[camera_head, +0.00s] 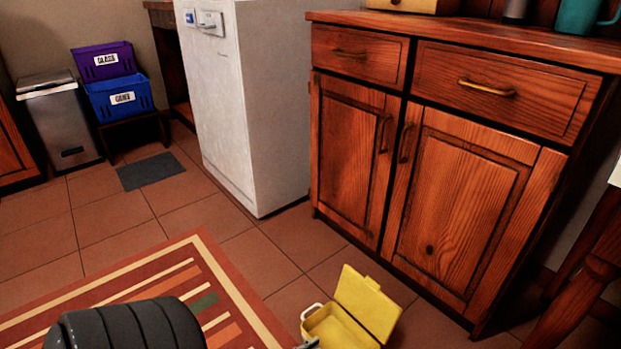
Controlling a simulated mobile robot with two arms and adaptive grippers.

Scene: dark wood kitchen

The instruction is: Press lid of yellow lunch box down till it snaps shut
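The yellow lunch box (339,329) is on the floor in front of the wooden cabinet, at the bottom edge of the head view, partly cut off. Its yellow lid (368,303) stands open, tilted up on the cabinet side, and the inside shows. A pale handle (312,311) is at the box's left side. A small grey tip (308,344) shows at the box's near left edge; it looks like the end of my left gripper, but the rest is below the frame. I cannot tell if it touches the box. My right gripper is out of view.
The wooden cabinet (430,190) stands right behind the box. A white appliance (255,110) is to its left. A striped rug (205,275) lies left of the box. Table legs (580,290) stand at the right. Tiled floor between is clear. Bins stand far left.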

